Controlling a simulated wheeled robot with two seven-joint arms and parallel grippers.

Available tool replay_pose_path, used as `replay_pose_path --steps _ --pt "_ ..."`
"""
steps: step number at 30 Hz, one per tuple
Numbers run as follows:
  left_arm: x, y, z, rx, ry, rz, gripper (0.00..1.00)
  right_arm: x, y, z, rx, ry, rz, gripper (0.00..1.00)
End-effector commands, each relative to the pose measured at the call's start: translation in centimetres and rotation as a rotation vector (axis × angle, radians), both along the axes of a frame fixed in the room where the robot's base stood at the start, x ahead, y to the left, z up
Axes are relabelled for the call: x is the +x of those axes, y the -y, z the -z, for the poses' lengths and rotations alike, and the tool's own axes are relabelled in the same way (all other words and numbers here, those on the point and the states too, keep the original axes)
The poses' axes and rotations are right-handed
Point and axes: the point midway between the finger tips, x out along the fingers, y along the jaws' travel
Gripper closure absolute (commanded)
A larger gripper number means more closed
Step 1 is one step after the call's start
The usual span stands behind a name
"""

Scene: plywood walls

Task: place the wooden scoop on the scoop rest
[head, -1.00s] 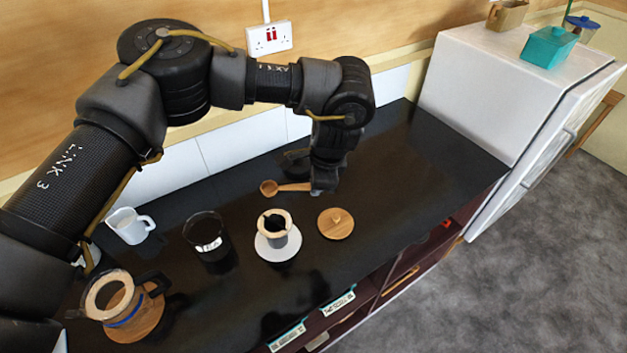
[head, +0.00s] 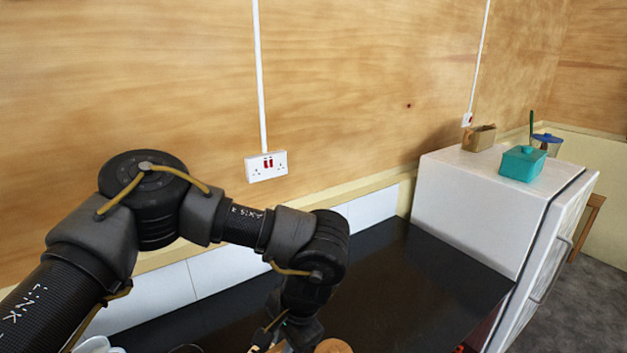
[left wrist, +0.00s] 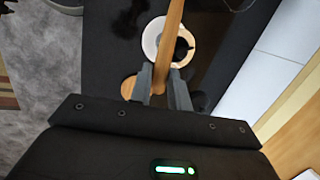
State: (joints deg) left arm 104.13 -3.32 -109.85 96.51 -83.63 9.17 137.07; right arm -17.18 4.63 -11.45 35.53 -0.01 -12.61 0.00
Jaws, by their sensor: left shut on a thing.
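My left gripper (left wrist: 160,82) is shut on the wooden scoop (left wrist: 172,28), gripping its handle; the handle runs up and away between the fingers in the left wrist view. The scoop's bowl is out of frame there. In the head view the left gripper (head: 280,338) is at the bottom edge above the black counter, with a bit of the scoop (head: 262,338) showing beside it. I cannot make out the scoop rest in either current view. My right gripper is not in view.
A saucer with a wood-rimmed dripper (left wrist: 152,36) lies below the scoop. A round wooden lid (head: 333,346) is right of the gripper. A white jug (head: 95,345) is at lower left. A white fridge (head: 475,210) bounds the counter at right; the counter (head: 400,285) before it is clear.

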Motion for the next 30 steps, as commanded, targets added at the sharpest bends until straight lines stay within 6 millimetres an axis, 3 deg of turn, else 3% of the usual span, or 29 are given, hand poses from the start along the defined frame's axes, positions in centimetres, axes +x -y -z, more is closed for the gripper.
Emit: replay_pose_path --steps 1,6,12,18,30 --pt "-0.3 -2.5 1.3 0.001 0.003 -0.101 1.00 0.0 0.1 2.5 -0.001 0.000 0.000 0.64" --pt "-1.6 -9.7 1.5 -0.003 0.008 -0.401 1.00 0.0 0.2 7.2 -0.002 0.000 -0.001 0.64" --pt "-1.9 -14.8 1.2 -0.003 0.008 -0.516 1.00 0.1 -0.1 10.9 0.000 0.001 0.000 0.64" --pt "-1.2 -16.5 0.4 -0.003 0.005 -0.550 1.00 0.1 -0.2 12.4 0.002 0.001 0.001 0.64" --pt "-1.0 -16.6 -0.1 -0.001 0.003 -0.551 1.00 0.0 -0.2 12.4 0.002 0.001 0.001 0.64"
